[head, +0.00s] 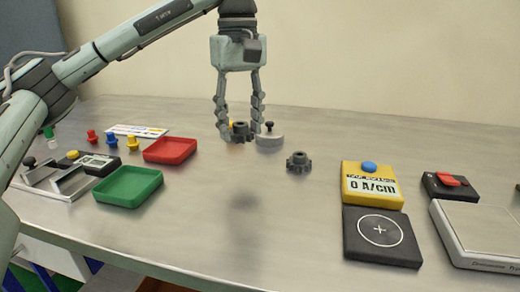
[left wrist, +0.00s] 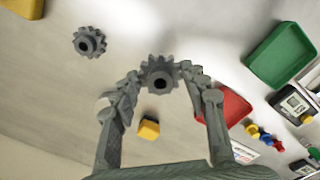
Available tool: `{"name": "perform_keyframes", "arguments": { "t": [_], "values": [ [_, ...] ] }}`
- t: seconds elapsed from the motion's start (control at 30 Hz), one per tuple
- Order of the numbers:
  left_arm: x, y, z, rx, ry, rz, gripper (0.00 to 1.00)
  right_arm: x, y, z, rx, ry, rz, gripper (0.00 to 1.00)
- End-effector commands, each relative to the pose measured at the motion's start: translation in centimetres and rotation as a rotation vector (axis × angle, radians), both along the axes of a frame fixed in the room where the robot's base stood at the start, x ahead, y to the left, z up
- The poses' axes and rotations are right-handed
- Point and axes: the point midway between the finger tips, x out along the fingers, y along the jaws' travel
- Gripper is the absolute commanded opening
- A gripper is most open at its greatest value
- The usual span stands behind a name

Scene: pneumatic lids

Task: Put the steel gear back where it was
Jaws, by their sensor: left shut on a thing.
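My left gripper (head: 240,126) is shut on a dark grey toothed gear (head: 240,132) and holds it above the table; a shadow lies on the table below. In the left wrist view the held gear (left wrist: 160,74) sits between the two fingertips, its hub hole facing the camera. A second, similar dark grey gear (head: 299,162) lies flat on the table to the right of the gripper. It also shows in the left wrist view (left wrist: 89,42), apart from the fingers. Both gears look alike in colour. My right gripper is in neither view.
A round grey weight (head: 269,139) stands behind the held gear. A red tray (head: 170,150) and a green tray (head: 128,187) are at left. A yellow meter (head: 371,184) and black pad (head: 381,237) are at right. The front middle of the table is clear.

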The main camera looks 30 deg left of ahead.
Motion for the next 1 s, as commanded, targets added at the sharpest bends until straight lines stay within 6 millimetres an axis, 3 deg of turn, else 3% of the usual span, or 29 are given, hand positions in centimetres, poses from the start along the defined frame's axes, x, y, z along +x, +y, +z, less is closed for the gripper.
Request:
{"name": "perform_keyframes", "arguments": {
  "t": [0.03, 0.3, 0.63, 1.0],
  "values": [
    [1.1, -0.5, -1.0, -0.002, 0.004, -0.002, 0.01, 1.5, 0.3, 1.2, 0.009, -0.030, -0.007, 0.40],
    [4.6, -1.3, -2.9, -0.001, 0.000, -0.001, 0.01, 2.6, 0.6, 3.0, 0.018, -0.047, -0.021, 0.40],
    [4.7, -1.2, -6.7, 0.000, 0.001, 0.000, 0.01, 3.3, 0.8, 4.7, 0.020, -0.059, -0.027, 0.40],
    [4.8, -1.3, -7.2, -0.001, -0.001, -0.001, 0.01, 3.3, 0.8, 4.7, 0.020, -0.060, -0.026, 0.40]
  ]
}}
